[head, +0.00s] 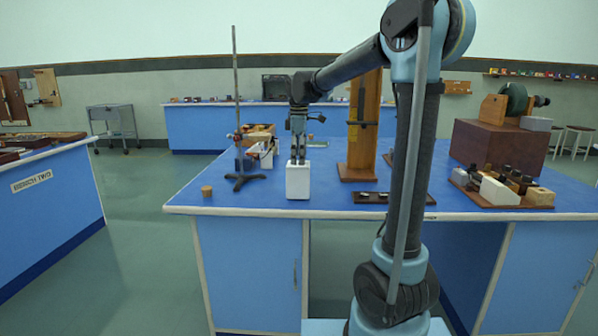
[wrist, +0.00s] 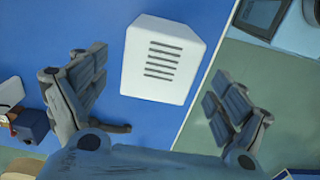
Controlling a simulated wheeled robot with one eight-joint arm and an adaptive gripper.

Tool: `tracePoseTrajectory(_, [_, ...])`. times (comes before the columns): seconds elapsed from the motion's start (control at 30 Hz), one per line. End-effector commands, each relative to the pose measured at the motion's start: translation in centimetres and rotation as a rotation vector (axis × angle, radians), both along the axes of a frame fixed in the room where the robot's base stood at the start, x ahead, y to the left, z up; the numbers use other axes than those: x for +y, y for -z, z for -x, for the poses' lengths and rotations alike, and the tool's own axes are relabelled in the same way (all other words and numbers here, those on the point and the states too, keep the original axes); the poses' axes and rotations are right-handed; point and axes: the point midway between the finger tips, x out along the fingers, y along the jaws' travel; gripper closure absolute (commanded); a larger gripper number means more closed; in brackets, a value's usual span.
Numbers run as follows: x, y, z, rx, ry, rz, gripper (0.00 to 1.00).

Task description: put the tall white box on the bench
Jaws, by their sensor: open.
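The tall white box (head: 298,182) stands upright on the blue bench top (head: 240,200), close to its front edge, in the head view. In the wrist view the white box (wrist: 165,58) shows a face with several dark slots, and the bench edge runs just to its right. My gripper (head: 298,160) points down directly over the box, with its fingertips at about the height of the box top. In the wrist view its two fingers are spread wide, one on each side of the box and apart from it. The gripper holds nothing.
A retort stand (head: 237,120) is left of the box, with a small cork-coloured cylinder (head: 206,190) near the front edge. A wooden upright (head: 362,130) and a dark tray (head: 385,197) are to the right. Farther right is a tray of blocks (head: 515,200).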

Motion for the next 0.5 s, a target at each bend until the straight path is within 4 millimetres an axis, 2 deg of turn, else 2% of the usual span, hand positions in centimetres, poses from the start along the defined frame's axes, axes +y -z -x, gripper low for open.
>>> tracePoseTrajectory(0.2, [0.0,-3.1,0.0,0.000,0.000,0.000,0.09])
tracePoseTrajectory(0.5, [0.0,-4.4,0.1,0.000,0.002,0.000,0.09])
